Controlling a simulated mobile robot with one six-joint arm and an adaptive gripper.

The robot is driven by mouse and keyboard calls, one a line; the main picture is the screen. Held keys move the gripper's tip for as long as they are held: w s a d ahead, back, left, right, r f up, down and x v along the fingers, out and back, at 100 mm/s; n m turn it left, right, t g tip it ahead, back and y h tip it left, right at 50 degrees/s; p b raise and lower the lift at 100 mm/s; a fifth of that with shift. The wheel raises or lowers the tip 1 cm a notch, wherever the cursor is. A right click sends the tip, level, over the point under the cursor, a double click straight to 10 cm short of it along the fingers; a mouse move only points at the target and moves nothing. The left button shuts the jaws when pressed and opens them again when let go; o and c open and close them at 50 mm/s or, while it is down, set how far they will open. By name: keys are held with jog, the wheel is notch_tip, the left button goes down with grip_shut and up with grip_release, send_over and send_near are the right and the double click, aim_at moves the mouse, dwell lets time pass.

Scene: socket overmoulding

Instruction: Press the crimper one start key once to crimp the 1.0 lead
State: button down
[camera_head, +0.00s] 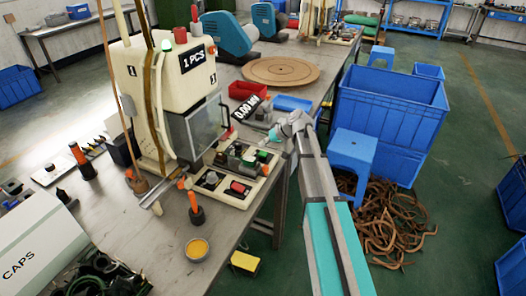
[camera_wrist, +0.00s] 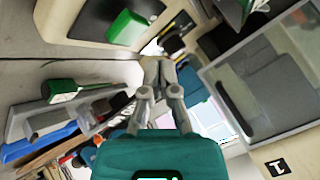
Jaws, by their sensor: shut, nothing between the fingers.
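The crimper (camera_head: 160,90) is a cream machine marked 1, with a "1 PCS" display, on the bench at left in the head view. Its low cream base (camera_head: 225,197) carries black pads with green and red parts. I cannot tell which is the start key. My gripper (camera_wrist: 160,66) is shut and empty in the wrist view, its tips beside a black part. A green block (camera_wrist: 130,27) on a black pad lies to their upper left. In the head view my gripper (camera_head: 270,138) is small, near the base's far right corner.
A clear guard (camera_wrist: 255,80) stands close right of my fingers in the wrist view. A "0.00" display (camera_head: 246,106), a red bin (camera_head: 249,91) and a blue tray (camera_head: 292,103) lie behind the base. An orange-handled tool (camera_head: 195,208) stands in front.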

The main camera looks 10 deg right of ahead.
aim_at(264, 154)
jog(key=shift+r+p, duration=1.4)
jog(key=shift+r, duration=0.25)
jog(key=shift+s, duration=0.1)
jog(key=s+r+m+g+h+p, duration=0.1)
jog(key=s+m+g+h+p, duration=0.2)
jog(key=s, duration=2.5)
jog(key=g+h+p, duration=0.1)
jog(key=h+p, duration=0.2)
jog(key=h, duration=0.2)
jog(key=shift+s+g+p, duration=0.25)
jog(key=shift+g+p, duration=0.05)
jog(key=shift+p, duration=0.05)
